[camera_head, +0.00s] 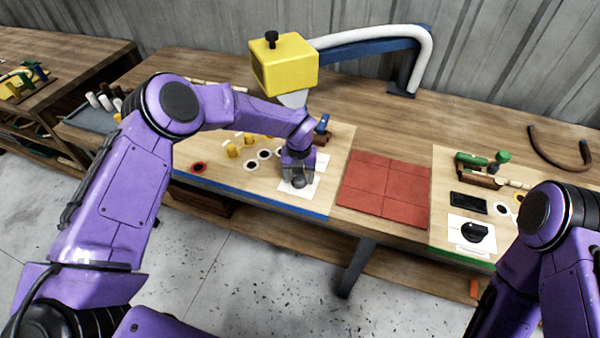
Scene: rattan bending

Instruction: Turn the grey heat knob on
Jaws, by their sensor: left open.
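A grey knob (299,182) sits on a white plate (312,187) near the front edge of the left panel. My left gripper (297,172) points down right over it, with its fingers around or just behind the knob; whether they touch it I cannot tell. The gripper is open. A black knob (474,232) sits on another white plate on the right panel. My right arm (550,220) comes in at the right edge, and its gripper is out of the picture.
A yellow box (284,66) with a white hose (425,50) stands behind my left arm. Red tiles (385,189) lie between the panels. Yellow pegs (233,151) and a red ring button (198,168) are left of the gripper. A curved rattan piece (557,160) lies at the back right.

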